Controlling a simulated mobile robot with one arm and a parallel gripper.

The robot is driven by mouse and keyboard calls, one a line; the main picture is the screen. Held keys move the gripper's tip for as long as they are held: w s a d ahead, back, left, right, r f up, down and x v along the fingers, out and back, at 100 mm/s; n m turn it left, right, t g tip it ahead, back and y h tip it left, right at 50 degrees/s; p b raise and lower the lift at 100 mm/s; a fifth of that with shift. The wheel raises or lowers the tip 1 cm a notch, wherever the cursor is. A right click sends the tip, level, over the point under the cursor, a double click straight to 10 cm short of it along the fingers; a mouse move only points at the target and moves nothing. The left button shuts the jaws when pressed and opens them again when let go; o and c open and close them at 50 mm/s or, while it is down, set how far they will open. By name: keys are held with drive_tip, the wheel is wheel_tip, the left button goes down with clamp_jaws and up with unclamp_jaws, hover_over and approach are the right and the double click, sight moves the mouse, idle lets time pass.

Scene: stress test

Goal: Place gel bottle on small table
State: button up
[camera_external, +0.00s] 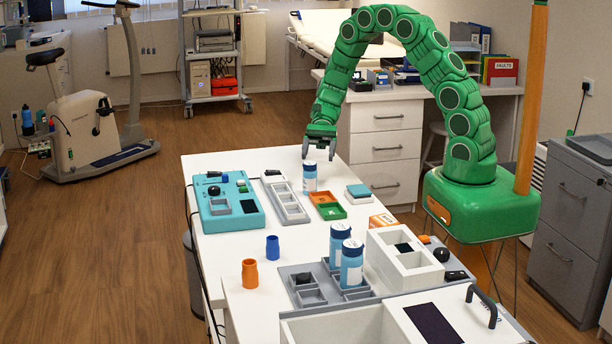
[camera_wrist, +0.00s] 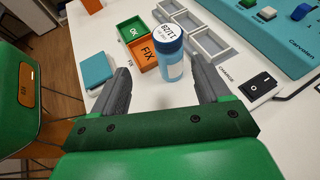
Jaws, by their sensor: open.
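A blue bottle with a white label (camera_external: 310,178) stands upright on the far part of the white table (camera_external: 245,160). In the wrist view the bottle (camera_wrist: 171,55) has a white lid marked 11/28. My gripper (camera_external: 319,151) is open and points down just above it. In the wrist view its grey fingers (camera_wrist: 160,68) are spread, with the bottle between them or slightly beyond the tips; contact is not visible. Two similar blue bottles (camera_external: 340,243) (camera_external: 352,264) stand in a grey compartment tray nearer the camera. Which surface is the small table is unclear.
A teal panel (camera_external: 230,201) and a grey tray strip (camera_external: 285,199) lie left of the bottle. Orange and green bins (camera_external: 331,211) and a teal block (camera_external: 359,191) lie to its right. Orange and blue cups (camera_external: 250,273) stand nearer. Table space around the cups is clear.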

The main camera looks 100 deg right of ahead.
drive_tip(key=s+a+r+n+g+h, duration=0.2)
drive_tip(key=s+a+r+n+g, duration=0.3)
drive_tip(key=a, duration=0.4)
drive_tip(key=s+a+r+n+g+h, duration=0.1)
drive_tip(key=s+a+r+n+g, duration=0.1)
drive_tip(key=a+r+n, duration=0.5)
drive_tip(key=s+a+r+n+h, duration=0.3)
drive_tip(key=s+n+h, duration=0.1)
drive_tip(key=s, duration=0.4)
drive_tip(key=s+a+r+n+h, duration=0.3)
drive_tip(key=s+r+n+h, duration=0.1)
drive_tip(key=s, duration=0.5)
drive_tip(key=shift+s+n+h, duration=0.3)
drive_tip(key=shift+n+h, duration=0.2)
drive_tip(key=shift+n, duration=0.7)
drive_tip(key=shift+r, duration=0.1)
